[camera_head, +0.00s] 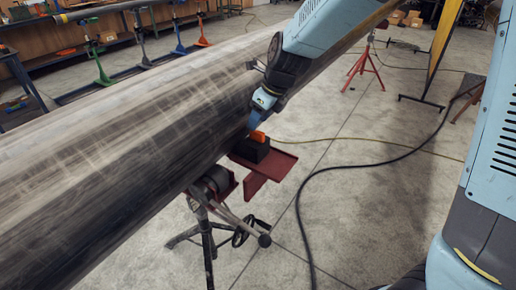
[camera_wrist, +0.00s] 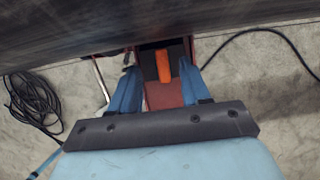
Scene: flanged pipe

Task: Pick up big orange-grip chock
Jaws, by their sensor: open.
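The big orange-grip chock is a dark block (camera_head: 250,149) with an orange grip (camera_head: 257,136) on top. It sits on a small red tray (camera_head: 279,165) beside the large steel pipe (camera_head: 130,110). In the wrist view the orange grip (camera_wrist: 163,66) shows between and beyond my two blue fingers, with the dark block around it. My gripper (camera_wrist: 162,85) is open, its fingers apart on either side of the grip's line. In the head view my gripper (camera_head: 256,120) is just above the chock, close to the pipe; its fingertips are partly hidden.
A black pipe stand (camera_head: 207,230) with a handwheel is below the tray. A black cable (camera_head: 320,172) and a yellow hose (camera_head: 330,142) lie on the concrete floor. A coiled black cable (camera_wrist: 32,105) lies at left in the wrist view. The pipe closely bounds the chock's far side.

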